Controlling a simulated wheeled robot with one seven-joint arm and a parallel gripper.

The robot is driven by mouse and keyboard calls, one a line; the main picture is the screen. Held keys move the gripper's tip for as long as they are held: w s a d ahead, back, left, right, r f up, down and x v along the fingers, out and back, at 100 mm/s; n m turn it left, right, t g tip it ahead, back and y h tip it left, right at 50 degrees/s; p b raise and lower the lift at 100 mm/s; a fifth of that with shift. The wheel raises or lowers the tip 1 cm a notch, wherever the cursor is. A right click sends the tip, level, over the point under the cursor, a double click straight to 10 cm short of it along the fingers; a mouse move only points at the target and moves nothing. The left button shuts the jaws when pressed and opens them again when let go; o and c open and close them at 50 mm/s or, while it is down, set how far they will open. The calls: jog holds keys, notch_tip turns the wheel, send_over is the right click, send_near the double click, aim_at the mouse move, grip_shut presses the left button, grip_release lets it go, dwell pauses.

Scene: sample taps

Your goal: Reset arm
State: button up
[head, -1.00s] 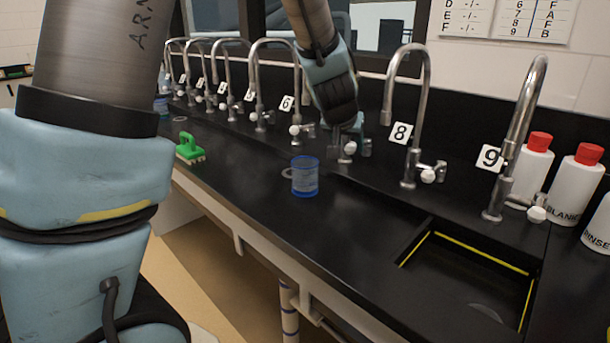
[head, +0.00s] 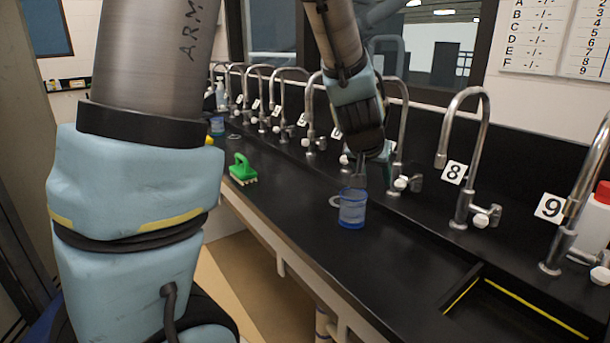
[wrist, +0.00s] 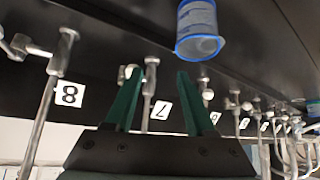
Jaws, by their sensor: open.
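My gripper (head: 366,172) is in the head view, in front of the tap labelled 7, close above and behind a blue-rimmed clear beaker (head: 352,212). In the wrist view its two green fingers (wrist: 164,88) are apart with nothing held between them. The beaker (wrist: 199,28) is apart from the fingers there, near the top edge, and stands on the black counter (head: 330,265). My arm comes down from the top of the head view. The gripper partly hides the tap behind it.
A row of curved taps runs along the back, with tap 8 (head: 470,150) and tap 9 (head: 585,200) at right. A green brush (head: 241,168) lies on the counter to the left. A yellow-edged sink (head: 520,310) is at lower right. The counter's front stretch is clear.

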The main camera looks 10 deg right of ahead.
aim_at(401, 180)
jog(key=a+f+n, duration=0.1)
jog(key=a, duration=0.4)
jog(key=s+a+f+n+g+y, duration=0.1)
jog(key=a, duration=0.4)
jog(key=a+f+g+y, duration=0.1)
jog(key=a, duration=0.4)
jog(key=shift+s+a+f+n, duration=0.15)
jog(key=shift+s+a+n, duration=0.05)
jog(key=shift+a+n, duration=0.2)
jog(key=s+a+f+n+g+y, duration=0.1)
jog(key=s+a, duration=0.2)
jog(key=a, duration=0.4)
jog(key=s+a+f+n+g+y, duration=0.1)
jog(key=s+a, duration=0.3)
jog(key=a, duration=0.3)
jog(key=shift+s+f+n+g+y, duration=0.2)
jog(key=shift+s+n+g+y, duration=0.1)
jog(key=shift+n+g, duration=0.1)
jog(key=shift+d, duration=0.1)
